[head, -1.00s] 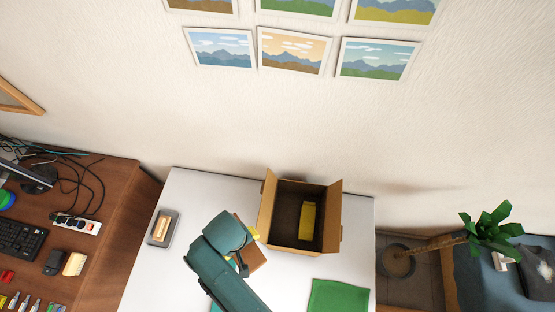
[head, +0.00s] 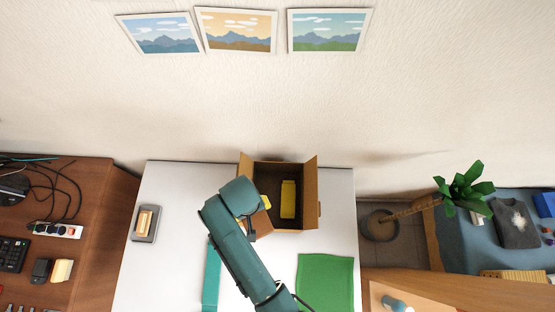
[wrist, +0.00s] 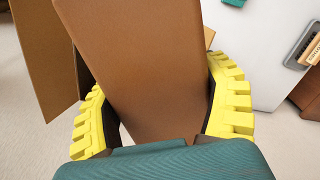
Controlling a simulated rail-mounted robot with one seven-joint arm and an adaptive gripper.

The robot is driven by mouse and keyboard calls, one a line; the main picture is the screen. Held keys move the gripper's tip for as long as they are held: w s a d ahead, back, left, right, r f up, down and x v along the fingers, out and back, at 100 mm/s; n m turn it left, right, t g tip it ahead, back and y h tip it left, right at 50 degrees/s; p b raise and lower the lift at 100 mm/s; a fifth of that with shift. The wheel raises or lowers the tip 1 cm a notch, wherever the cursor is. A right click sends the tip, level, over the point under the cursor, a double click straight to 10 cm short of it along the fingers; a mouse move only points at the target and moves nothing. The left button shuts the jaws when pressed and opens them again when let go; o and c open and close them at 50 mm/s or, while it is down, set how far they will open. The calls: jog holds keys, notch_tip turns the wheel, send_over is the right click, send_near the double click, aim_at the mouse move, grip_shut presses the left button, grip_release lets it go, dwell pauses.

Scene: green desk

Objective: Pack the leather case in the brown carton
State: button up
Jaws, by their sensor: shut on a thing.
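A grey tray (head: 136,236) with a tan item stands at the left of the desk. A green cloth (head: 325,283) lies at front right. A teal strip (head: 211,275) lies left of my arm. The back left of the desk is clear.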

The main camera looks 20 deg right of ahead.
jog(key=shift+r, duration=0.1)
notch_tip(320, 180, up, 3)
jog(key=p, duration=0.3)
jog(key=shift+r, duration=2.45)
notch_tip(320, 180, down, 4)
jog(key=shift+f, duration=0.25)
